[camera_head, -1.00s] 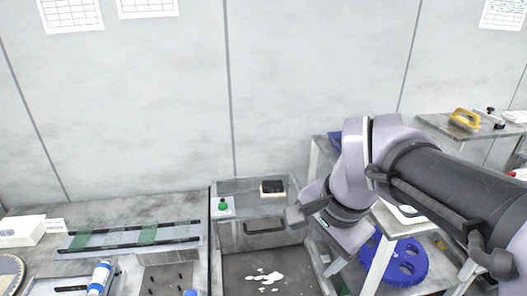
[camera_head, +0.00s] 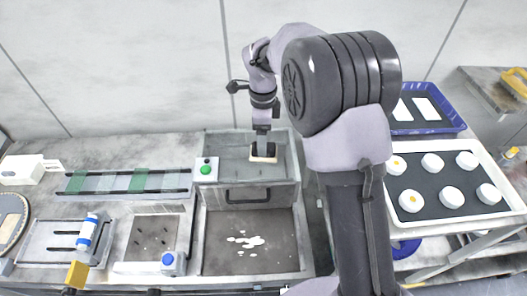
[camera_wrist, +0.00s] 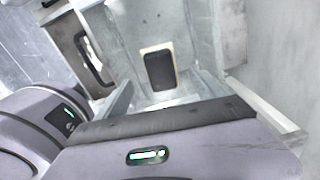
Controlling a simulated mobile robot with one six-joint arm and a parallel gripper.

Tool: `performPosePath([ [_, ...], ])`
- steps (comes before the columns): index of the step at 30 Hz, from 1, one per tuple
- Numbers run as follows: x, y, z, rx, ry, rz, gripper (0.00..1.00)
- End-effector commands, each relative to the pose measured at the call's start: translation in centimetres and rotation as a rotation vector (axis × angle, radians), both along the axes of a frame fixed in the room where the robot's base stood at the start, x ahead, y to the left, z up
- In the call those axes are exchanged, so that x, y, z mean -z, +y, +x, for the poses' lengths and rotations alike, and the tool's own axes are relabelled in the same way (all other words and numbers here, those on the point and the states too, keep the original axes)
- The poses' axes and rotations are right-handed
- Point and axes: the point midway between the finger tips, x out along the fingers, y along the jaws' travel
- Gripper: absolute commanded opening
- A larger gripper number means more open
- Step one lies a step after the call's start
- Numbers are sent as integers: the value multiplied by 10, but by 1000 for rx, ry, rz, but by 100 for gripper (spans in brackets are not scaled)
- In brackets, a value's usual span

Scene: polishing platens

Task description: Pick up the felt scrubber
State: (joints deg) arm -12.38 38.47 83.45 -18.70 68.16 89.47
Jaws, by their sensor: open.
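The felt scrubber is a small block with a dark top and a pale base. In the head view its pale edge (camera_head: 263,159) shows in the grey bin at the back, partly hidden by my gripper (camera_head: 264,146). In the wrist view the scrubber (camera_wrist: 159,68) lies whole on the bin floor, just beyond the fingertips. My gripper (camera_wrist: 165,92) is open and points down at it, with nothing between the fingers. I cannot tell the exact height left between them.
The bin's front wall (camera_head: 247,196) has a dark handle. A green button box (camera_head: 205,169) stands at its left. A wet dark basin (camera_head: 250,243) lies in front. A white tray with several round pucks (camera_head: 451,197) and a blue tray (camera_head: 449,124) are at the right.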

Motion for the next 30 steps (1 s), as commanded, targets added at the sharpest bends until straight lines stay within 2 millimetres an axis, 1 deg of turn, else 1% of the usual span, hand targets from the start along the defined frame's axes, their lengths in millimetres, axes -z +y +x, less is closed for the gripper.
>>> performPosePath([
  [3, 22, -1, 0, 0, 4, -2, 80],
  [7, 46, -2, 0, -1, 3, -1, 80],
  [10, 53, -2, 1, -1, 1, 0, 80],
  [15, 53, -2, 1, -1, 0, 0, 80],
  [16, 53, -2, 1, -1, 0, 0, 78],
  [20, 53, -2, 1, -1, 0, 0, 52],
  [21, 53, -2, 1, -1, 0, 0, 45],
  [23, 53, -2, 1, -1, 0, 0, 33],
  [24, 53, -2, 1, -1, 0, 0, 25],
  [27, 52, -2, 1, -1, 0, 0, 8],
  [30, 52, -2, 1, -1, 0, 0, 8],
])
